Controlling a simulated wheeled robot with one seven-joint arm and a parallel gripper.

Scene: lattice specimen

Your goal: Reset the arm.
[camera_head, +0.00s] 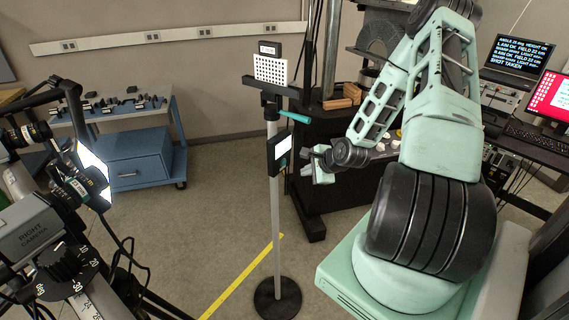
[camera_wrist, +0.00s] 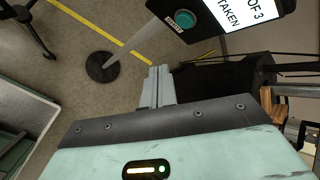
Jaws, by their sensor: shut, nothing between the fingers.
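My mint-green arm (camera_head: 430,120) rises at the right of the head view and bends down to the left. My gripper (camera_head: 312,166) is at its end, just right of the stand's grey pole (camera_head: 275,210). In the wrist view the two fingers of my gripper (camera_wrist: 158,72) lie together, with nothing between them. The stand's control box (camera_head: 279,148) is left of my gripper and seems apart from it. In the wrist view that box shows a teal button (camera_wrist: 186,19) and a screen (camera_wrist: 250,15) with the words "OF 3" and "TAKEN".
The stand has a round black base (camera_head: 277,298) beside a yellow floor line (camera_head: 240,277) and carries a dotted white plate (camera_head: 273,70). A camera rig (camera_head: 50,230) fills the left. A blue-grey cart (camera_head: 135,160) stands behind. A text monitor (camera_head: 520,57) reads "SHOT TAKEN". Open floor lies left of the stand.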

